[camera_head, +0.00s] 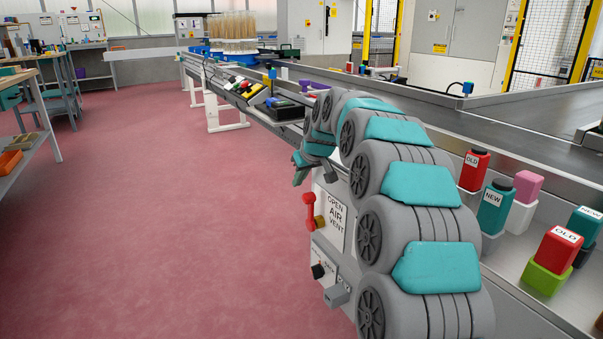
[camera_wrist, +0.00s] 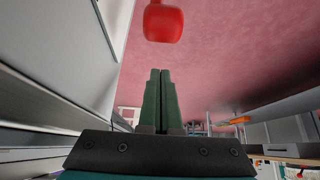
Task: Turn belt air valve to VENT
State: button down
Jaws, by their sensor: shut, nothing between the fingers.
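The belt air valve has a red handle (camera_head: 309,211) with a brass-coloured body beside it, on the side of the conveyor. The handle stands roughly upright, its thick red end at the top, level with OPEN. The white label plate (camera_head: 337,216) to its right reads OPEN, AIR, VENT from top to bottom. My gripper (camera_head: 298,178) is just above the handle, apart from it, at the end of my grey and teal arm. In the wrist view, the green fingers (camera_wrist: 160,73) are shut and empty. The red handle end (camera_wrist: 163,23) shows beyond their tips, near the top edge.
A black knob (camera_head: 318,271) and a grey box (camera_head: 337,296) sit below the valve. Red, teal and pink containers, some marked OLD or NEW, stand on the conveyor's right ledge (camera_head: 515,248). My arm hides part of the conveyor. The red floor (camera_head: 170,220) to the left is clear.

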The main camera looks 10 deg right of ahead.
jog(key=shift+s+d+f, duration=0.15)
jog(key=shift+s+d, duration=0.15)
jog(key=shift+s, duration=0.55)
jog(key=shift+s+d+f, duration=0.1)
jog(key=shift+s+d, duration=0.15)
jog(key=shift+s, duration=0.55)
jog(key=shift+s+b, duration=0.1)
jog(key=shift+b, duration=0.2)
jog(key=shift+s+d+t, duration=0.1)
jog(key=shift+s+t, duration=0.1)
jog(key=shift+t, duration=0.1)
